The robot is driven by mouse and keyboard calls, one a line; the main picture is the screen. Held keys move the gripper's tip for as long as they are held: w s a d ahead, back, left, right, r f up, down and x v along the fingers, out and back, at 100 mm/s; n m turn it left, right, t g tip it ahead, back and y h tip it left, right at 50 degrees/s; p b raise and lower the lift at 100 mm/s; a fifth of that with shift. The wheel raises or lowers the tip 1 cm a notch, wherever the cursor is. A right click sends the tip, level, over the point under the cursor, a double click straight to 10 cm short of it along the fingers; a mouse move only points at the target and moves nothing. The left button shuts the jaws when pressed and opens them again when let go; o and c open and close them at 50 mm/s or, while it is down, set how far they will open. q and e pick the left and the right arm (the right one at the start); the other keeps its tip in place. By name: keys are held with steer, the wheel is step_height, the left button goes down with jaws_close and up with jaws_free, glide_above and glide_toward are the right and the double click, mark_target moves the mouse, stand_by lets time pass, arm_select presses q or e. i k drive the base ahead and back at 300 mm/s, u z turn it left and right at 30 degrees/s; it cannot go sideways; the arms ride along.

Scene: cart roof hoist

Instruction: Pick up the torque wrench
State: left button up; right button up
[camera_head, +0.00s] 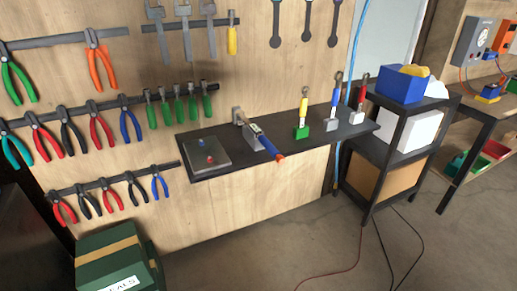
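A long tool with a metal shaft and a blue and red handle, likely the torque wrench (265,144), lies tilted on grey block supports on a dark wall shelf (215,173). Its handle end points to the lower right and sticks out over the shelf's front edge. Three other tools stand upright on the shelf: a yellow-handled one (303,115) in a green block, a blue-handled one (334,98) in a pale block, and a red-handled one (361,92). Neither of my grippers is in view.
A grey plate with red and blue knobs (207,154) sits at the shelf's left end. Pliers (44,140) hang on the wall. A green box (112,257) stands below left. A black rack (372,160) stands right. Cables (383,245) lie on open floor.

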mark_target(268, 145)
steer(key=z, duration=0.1)
steer(key=k, duration=0.5)
steer(key=u, duration=1.05)
steer(key=i, duration=1.15)
steer(key=z, duration=0.1)
